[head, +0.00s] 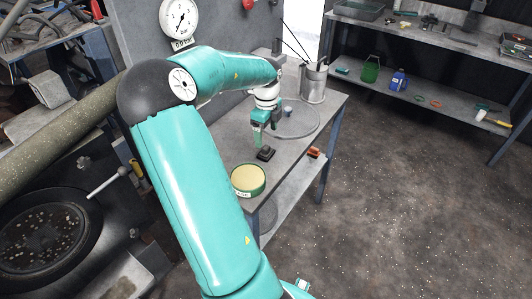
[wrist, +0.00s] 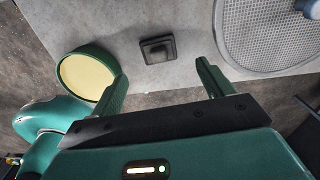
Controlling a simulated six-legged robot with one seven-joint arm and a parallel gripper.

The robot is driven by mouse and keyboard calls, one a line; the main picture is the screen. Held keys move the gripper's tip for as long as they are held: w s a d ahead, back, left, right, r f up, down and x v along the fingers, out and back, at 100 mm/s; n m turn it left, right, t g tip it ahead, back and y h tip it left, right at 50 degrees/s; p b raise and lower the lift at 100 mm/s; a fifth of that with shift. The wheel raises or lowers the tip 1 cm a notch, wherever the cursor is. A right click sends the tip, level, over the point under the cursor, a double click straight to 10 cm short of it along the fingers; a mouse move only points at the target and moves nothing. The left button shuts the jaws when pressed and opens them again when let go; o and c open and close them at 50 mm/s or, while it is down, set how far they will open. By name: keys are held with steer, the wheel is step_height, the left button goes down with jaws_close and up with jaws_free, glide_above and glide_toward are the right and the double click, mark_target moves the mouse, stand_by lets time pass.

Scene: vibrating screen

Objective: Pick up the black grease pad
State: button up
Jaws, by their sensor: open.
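The black grease pad (head: 266,154) is a small dark square block with a raised middle, lying on the grey table top. In the wrist view the pad (wrist: 158,49) lies beyond the fingertips, roughly between their lines and nearer the left one. My gripper (head: 258,138) is above the table close to the pad in the head view. In the wrist view my gripper (wrist: 162,77) shows two green fingers spread wide with nothing between them. The pad looks apart from both fingers.
A round green tin with a yellow top (head: 248,180) stands left of the pad in the wrist view, near the left finger. A round mesh screen (wrist: 268,30) lies to the right. A metal pot with rods (head: 313,82) stands at the table's back.

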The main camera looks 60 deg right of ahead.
mark_target(266, 147)
step_height(266, 147, down, 7)
steer(key=shift+f, duration=0.2)
steer(key=c, duration=1.1)
steer(key=shift+o, duration=0.2)
